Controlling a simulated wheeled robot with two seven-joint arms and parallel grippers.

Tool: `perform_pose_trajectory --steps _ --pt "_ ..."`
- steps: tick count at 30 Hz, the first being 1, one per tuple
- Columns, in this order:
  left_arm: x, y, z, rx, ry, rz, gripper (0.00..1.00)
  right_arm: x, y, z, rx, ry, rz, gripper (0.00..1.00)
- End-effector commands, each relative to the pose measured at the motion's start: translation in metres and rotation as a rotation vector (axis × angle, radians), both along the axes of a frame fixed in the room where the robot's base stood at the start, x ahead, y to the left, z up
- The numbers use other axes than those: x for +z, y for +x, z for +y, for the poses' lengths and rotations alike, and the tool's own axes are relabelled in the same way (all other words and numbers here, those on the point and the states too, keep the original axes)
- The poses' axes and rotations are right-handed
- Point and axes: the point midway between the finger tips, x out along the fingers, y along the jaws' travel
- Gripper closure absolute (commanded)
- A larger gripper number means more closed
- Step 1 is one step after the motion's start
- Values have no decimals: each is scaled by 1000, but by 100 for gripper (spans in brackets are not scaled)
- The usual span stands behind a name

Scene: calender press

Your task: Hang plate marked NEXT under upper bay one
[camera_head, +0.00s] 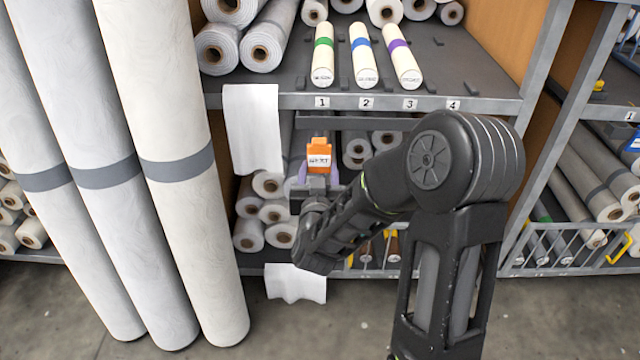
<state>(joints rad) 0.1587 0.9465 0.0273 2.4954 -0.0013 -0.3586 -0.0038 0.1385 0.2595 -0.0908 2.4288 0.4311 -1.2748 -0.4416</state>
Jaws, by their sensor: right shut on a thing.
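An orange plate (313,144) with a white label reading NEXT shows in the head view, upright, just below the upper shelf edge at the number 1 label (322,101). My right gripper (317,178) is shut on its lower part. A dark bar (385,123) runs under the shelf edge beside the plate. I cannot tell whether the plate touches it. Above bay one lies a pale roll with a green band (323,57). My right arm hides part of the lower shelf. My left gripper is out of view.
Three tall standing rolls (172,150) fill the left side. A white sheet (253,130) hangs from the shelf edge left of the plate. Rolls with blue (362,55) and purple (401,62) bands lie above the other numbers. Bay 4 (453,105) looks empty.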

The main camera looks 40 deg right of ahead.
Motion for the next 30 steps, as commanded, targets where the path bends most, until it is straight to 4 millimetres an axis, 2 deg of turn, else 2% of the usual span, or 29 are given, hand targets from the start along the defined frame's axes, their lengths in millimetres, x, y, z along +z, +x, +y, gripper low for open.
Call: perform_pose_trajectory --steps 17,30 --pt "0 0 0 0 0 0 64 1 2 -5 -9 -1 0 90" --pt "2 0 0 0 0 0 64 1 27 -24 -8 -1 2 90"
